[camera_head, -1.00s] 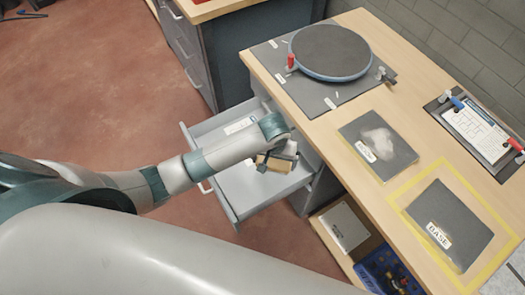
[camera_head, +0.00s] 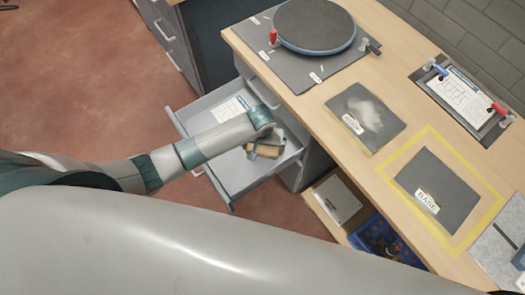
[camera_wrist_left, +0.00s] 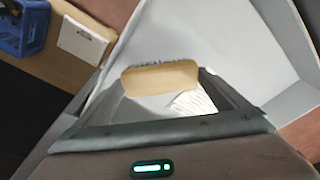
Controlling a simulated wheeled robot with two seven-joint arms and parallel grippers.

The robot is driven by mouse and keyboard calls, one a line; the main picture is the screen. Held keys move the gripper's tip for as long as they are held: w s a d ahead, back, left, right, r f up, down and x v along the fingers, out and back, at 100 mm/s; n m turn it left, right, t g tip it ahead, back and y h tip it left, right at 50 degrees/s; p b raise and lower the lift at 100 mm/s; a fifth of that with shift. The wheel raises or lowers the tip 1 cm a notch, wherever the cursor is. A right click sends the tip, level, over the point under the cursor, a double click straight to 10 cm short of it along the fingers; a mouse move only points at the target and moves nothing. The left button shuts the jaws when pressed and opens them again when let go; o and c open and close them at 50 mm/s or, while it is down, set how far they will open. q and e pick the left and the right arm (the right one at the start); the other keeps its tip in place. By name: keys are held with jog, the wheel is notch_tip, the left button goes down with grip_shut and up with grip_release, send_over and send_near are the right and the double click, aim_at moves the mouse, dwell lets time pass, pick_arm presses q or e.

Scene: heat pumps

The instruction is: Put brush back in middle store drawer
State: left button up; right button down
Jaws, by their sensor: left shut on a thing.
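The brush (camera_head: 265,151) has a tan wooden block. My left gripper (camera_head: 274,146) is shut on it and holds it over the open grey drawer (camera_head: 233,184), within its outline near the bench side. In the left wrist view the brush (camera_wrist_left: 160,77) sits between the fingers, with dark bristles along its far edge. The light drawer floor (camera_wrist_left: 252,62) lies behind it. I cannot tell whether the brush touches the drawer floor. A printed sheet (camera_head: 229,110) lies in the drawer, partly hidden by my arm. My right gripper is not in view.
The wooden bench (camera_head: 300,105) stands right of the drawer, with a round turntable (camera_head: 315,25), dark mats and a clipboard (camera_head: 462,97). Below are a white box (camera_head: 337,198) and a blue bin (camera_head: 378,242). A grey cabinet (camera_head: 165,35) stands at the back.

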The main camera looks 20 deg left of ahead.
aim_at(262, 150)
pick_arm(q)
jog(key=shift+f, duration=2.05)
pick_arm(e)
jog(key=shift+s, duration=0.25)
pick_arm(q)
jog(key=shift+f, duration=0.15)
jog(key=o, duration=0.6)
jog(key=shift+o, duration=0.2)
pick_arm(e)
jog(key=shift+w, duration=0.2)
pick_arm(q)
jog(key=shift+r, duration=0.2)
jog(key=r, duration=0.3)
jog(key=s+r, duration=0.1)
jog(key=r, duration=0.7)
jog(key=shift+s+d, duration=0.15)
jog(key=shift+s, duration=0.15)
jog(key=shift+s+r, duration=0.1)
jog(key=shift+r, duration=0.3)
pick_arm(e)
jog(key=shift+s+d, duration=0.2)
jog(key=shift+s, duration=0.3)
